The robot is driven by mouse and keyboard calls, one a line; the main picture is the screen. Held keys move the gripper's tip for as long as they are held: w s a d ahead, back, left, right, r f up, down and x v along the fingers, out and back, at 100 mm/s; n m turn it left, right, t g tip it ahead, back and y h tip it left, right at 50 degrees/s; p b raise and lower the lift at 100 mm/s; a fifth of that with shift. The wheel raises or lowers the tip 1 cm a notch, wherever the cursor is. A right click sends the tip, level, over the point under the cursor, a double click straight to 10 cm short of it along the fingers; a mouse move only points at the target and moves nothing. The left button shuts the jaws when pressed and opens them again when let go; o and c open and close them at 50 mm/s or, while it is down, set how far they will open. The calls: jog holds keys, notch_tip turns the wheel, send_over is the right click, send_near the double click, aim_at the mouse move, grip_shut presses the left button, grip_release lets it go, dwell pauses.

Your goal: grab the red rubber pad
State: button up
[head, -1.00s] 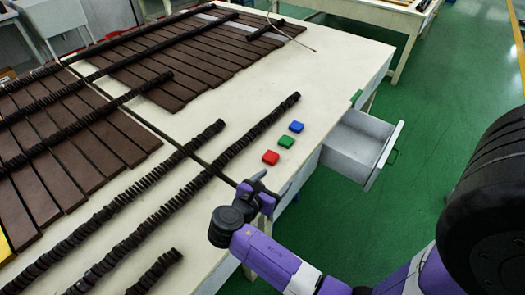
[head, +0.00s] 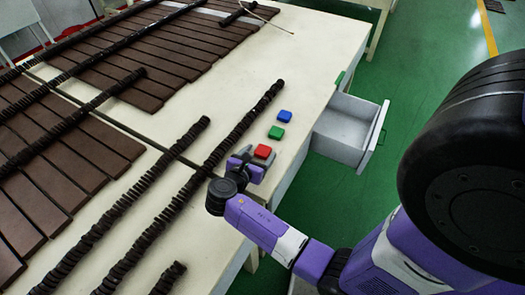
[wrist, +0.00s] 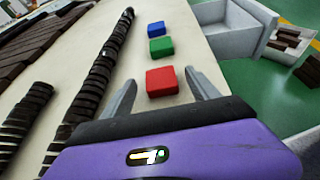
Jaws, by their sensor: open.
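The red rubber pad (head: 263,151) lies flat on the cream table near its right edge. In the wrist view the red pad (wrist: 162,81) shows ahead, between the lines of the two fingers. My gripper (head: 255,162) is low over the table, just on the near side of the red pad. In the wrist view my gripper (wrist: 162,98) is open, one finger to each side of the pad, with nothing held. The finger tips seem close to the pad; contact cannot be told.
A green pad (head: 276,132) and a blue pad (head: 284,116) lie in a row beyond the red one. A row of dark discs (head: 243,132) runs along the left. An open drawer (head: 372,142) juts from the table's right side. Brown slabs (head: 60,175) cover the left.

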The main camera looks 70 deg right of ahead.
jog(key=shift+x, duration=0.75)
jog(key=shift+c, duration=0.3)
jog(key=c, duration=1.4)
jog(key=shift+r, duration=0.1)
